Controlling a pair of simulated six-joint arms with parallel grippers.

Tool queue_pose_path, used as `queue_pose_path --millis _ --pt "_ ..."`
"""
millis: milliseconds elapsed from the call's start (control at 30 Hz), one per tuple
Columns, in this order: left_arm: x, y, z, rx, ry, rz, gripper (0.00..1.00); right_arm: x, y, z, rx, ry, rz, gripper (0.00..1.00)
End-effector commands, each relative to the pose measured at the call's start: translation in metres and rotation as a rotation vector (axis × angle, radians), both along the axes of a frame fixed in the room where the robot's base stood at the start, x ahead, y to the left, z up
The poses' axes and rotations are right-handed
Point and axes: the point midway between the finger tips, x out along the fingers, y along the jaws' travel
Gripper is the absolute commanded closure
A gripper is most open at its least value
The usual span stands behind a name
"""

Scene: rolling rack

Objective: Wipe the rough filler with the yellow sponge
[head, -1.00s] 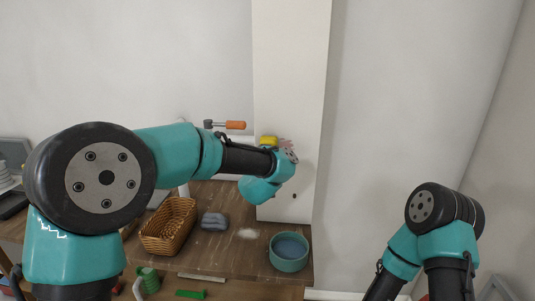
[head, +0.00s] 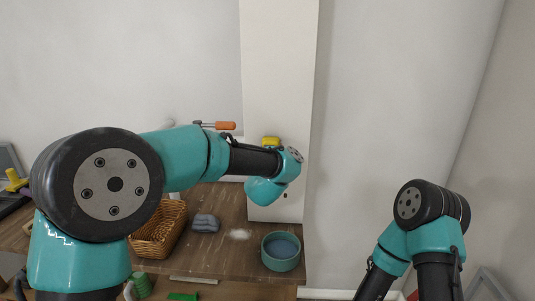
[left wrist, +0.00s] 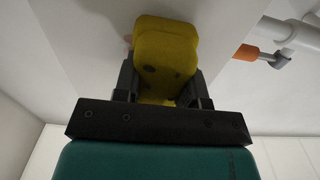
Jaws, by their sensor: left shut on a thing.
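The yellow sponge (head: 271,142) is held against or very close to the white column (head: 280,60). It also shows in the left wrist view (left wrist: 165,55), with dark spots on its face. My left gripper (left wrist: 160,85) is shut on it, one finger on each side. In the head view my left wrist hides most of the gripper. A small pinkish patch, likely the rough filler (left wrist: 128,41), shows at the sponge's left edge in the left wrist view; the sponge hides the rest. My right arm is at the lower right of the head view, its gripper out of view.
An orange-handled tap (head: 224,126) sticks out left of the column. The wall right of the column is clear.

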Motion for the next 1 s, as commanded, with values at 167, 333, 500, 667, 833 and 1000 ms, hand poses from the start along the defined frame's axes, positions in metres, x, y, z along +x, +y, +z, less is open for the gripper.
queue_pose_path --millis 167,333,500,667,833,1000 --pt "0.0 -0.001 0.0 0.0 -0.001 0.0 0.81 0.0 0.0 0.0 0.0 0.0 0.0 0.57" --pt "0.0 -0.009 0.0 0.0 -0.001 -0.001 0.81 0.0 0.0 0.0 0.0 0.0 0.0 0.57" --pt "-0.001 -0.021 0.001 0.0 -0.001 0.0 0.81 0.0 0.0 0.0 0.0 0.0 0.0 0.57" --pt "-0.001 -0.032 0.0 -0.001 -0.001 0.0 0.81 0.0 0.0 0.0 0.0 0.0 0.0 0.57" --pt "-0.001 -0.039 0.001 0.001 -0.001 -0.001 0.81 0.0 0.0 0.0 0.0 0.0 0.0 0.57" --pt "-0.001 -0.039 0.001 0.0 -0.001 0.0 0.81 0.0 0.0 0.0 0.0 0.0 0.0 0.57"
